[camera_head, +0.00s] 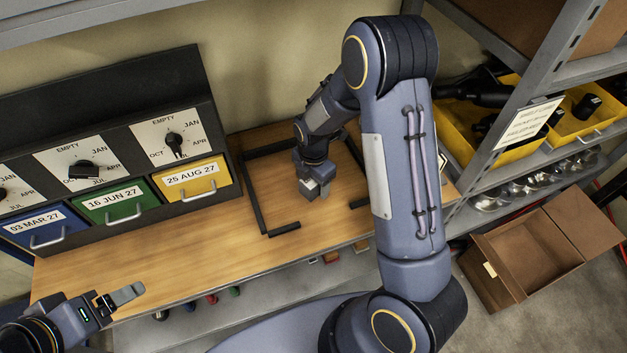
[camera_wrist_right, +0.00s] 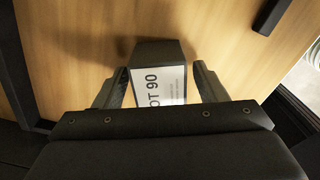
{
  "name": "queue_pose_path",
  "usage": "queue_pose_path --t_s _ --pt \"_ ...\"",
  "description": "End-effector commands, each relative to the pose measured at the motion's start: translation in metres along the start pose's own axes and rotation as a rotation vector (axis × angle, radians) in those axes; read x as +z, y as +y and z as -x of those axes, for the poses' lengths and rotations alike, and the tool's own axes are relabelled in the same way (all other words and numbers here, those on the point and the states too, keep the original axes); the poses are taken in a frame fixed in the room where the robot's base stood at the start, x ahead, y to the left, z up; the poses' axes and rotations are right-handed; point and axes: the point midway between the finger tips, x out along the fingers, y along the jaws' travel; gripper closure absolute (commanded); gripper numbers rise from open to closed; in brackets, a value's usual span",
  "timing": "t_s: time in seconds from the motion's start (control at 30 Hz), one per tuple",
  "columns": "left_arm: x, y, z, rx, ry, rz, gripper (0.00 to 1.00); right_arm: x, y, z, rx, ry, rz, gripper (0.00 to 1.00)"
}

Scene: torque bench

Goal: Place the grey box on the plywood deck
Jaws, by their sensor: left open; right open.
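The grey box (camera_wrist_right: 156,70), dark with a white label reading "OT 90", shows in the right wrist view against the plywood deck (camera_wrist_right: 75,50). My right gripper (camera_wrist_right: 152,88) is open, with one finger on each side of the box. I cannot tell whether the fingers touch it. In the head view my right gripper (camera_head: 317,188) is low over the deck (camera_head: 190,265), inside a black open frame (camera_head: 255,200). The box is hard to tell from the gripper there. My left gripper (camera_head: 117,297) is open and empty near the deck's front left.
A dark cabinet with dials and blue, green and yellow drawers (camera_head: 198,180) stands along the deck's back left. A grey shelf rack with yellow bins (camera_head: 465,135) stands at right. An open cardboard box (camera_head: 540,250) is on the floor. The deck's front middle is clear.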

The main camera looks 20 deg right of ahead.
Motion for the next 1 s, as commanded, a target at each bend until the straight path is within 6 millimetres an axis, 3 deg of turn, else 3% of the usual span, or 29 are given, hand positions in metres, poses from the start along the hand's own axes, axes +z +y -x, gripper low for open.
queue_pose_path --t_s 0.27,0.7,0.9,1.0 --pt "-0.001 0.001 0.002 0.000 0.000 0.000 0.24 0.000 0.001 0.014 0.004 0.000 0.000 0.35" --pt "0.001 -0.001 -0.002 0.000 0.000 0.000 0.24 0.000 0.001 0.102 0.004 0.000 0.000 0.35" --pt "0.001 -0.001 -0.003 0.000 0.000 0.000 0.24 0.000 -0.001 0.122 0.005 0.003 -0.010 0.35" --pt "0.001 -0.001 -0.003 0.000 0.000 0.000 0.24 0.000 -0.010 0.135 0.028 0.025 -0.096 0.35"
